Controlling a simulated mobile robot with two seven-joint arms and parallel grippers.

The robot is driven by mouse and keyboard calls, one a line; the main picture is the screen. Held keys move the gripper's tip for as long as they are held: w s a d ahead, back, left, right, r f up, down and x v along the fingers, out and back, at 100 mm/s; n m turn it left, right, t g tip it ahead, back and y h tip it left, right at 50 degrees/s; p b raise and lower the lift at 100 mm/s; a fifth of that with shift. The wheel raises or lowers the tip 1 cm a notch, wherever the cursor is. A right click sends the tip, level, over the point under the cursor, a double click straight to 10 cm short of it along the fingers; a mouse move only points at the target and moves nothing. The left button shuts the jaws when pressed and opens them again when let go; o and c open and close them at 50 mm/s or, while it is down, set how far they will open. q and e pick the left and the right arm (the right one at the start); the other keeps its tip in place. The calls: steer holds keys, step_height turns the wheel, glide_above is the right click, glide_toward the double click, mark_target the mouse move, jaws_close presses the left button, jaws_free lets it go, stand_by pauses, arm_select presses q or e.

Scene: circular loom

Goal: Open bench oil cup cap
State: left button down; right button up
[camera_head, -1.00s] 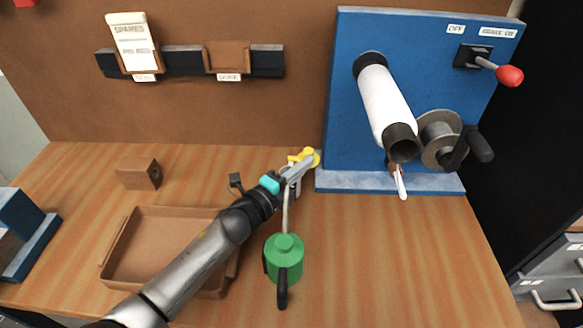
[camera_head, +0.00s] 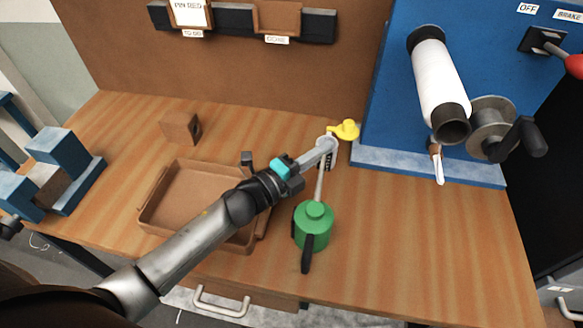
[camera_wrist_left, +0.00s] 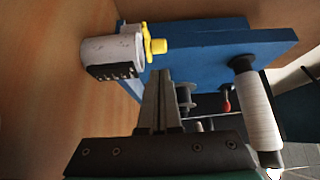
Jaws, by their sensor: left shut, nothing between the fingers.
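The bench oil cup (camera_head: 326,144) stands at the back of the bench, left of the blue stand. It is a pale cylinder with a dark label, clearer in the left wrist view (camera_wrist_left: 105,52). Its yellow cap (camera_head: 345,130) shows at the cup's back right side; the wrist view shows its flange and knob (camera_wrist_left: 158,46). The cap looks offset from the cup's top, but I cannot tell how far it is turned. My left gripper (camera_head: 317,153) is shut and empty, its tips close beside the cup. Contact is unclear. My right gripper is out of view.
A green oil can (camera_head: 314,228) stands just in front, its spout rising near my fingers. A brown tray (camera_head: 155,222) lies left of it, partly behind my arm. A wooden block (camera_head: 180,128) stands farther back. The blue stand (camera_head: 385,100) carries a white roll (camera_head: 437,80).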

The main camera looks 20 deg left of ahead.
arm_select(q)
steer(key=v, duration=0.8)
steer(key=shift+s+a, duration=0.2)
steer(key=shift+s, duration=0.1)
